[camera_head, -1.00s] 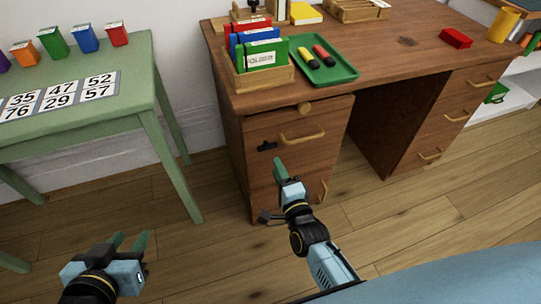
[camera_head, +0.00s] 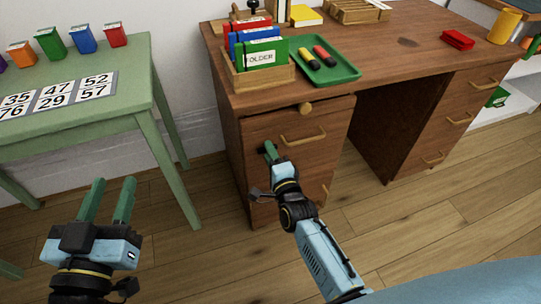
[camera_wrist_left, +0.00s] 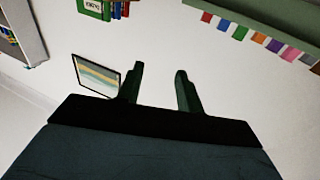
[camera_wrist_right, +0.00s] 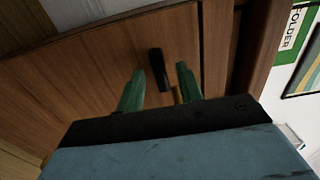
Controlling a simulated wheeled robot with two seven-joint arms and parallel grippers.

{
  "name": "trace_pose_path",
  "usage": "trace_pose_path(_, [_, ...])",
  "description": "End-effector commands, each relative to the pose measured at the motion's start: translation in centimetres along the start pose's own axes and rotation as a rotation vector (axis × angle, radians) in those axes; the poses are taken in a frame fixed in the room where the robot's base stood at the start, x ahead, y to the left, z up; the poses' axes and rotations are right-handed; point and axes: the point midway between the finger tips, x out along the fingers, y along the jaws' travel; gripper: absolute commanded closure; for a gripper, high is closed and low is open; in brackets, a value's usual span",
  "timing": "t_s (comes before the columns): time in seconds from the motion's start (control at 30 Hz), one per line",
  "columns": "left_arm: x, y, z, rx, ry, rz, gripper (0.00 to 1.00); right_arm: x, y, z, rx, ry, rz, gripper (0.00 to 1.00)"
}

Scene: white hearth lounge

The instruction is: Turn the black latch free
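The black latch (camera_wrist_right: 158,68) is a short dark bar on the wooden front of the desk's left pedestal. In the right wrist view it lies between the tips of my right gripper (camera_wrist_right: 160,67), with a gap on both sides; contact cannot be made out. The bar runs roughly along the drawer's top edge. In the head view my right gripper (camera_head: 269,149) is at the latch and hides most of it. My left gripper (camera_head: 114,181) is open and empty at the lower left, far from the latch; its spread fingers also show in the left wrist view (camera_wrist_left: 160,69).
A folder rack (camera_head: 262,78) and green tray (camera_head: 335,72) stand on top. A green table (camera_head: 140,85) is at left.

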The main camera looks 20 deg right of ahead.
Motion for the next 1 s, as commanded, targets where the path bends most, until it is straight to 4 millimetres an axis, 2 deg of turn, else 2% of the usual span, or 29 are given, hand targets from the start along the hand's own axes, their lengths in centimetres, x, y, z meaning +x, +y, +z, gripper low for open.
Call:
trace_pose_path(0.13, [0.0,0.0,0.0,0.000,0.000,0.000,0.64,0.0,0.0,0.0,0.000,0.000,0.000,0.66])
trace_pose_path(0.4, [0.0,0.0,0.0,0.000,-0.001,0.000,0.64,0.0,0.0,0.0,0.000,0.000,0.000,1.00])
trace_pose_path(0.7, [0.0,-0.1,0.3,0.001,-0.028,-0.001,0.64,0.0,0.0,0.0,-0.021,0.000,0.000,1.00])
trace_pose_path(0.87, [-0.4,-0.6,2.3,0.005,-0.153,-0.014,0.64,0.0,-0.1,0.0,-0.084,0.000,0.000,1.00])
trace_pose_path(1.0, [-1.3,-1.1,4.7,0.008,-0.310,-0.027,0.64,0.0,-0.2,-0.1,-0.178,0.000,0.002,1.00])
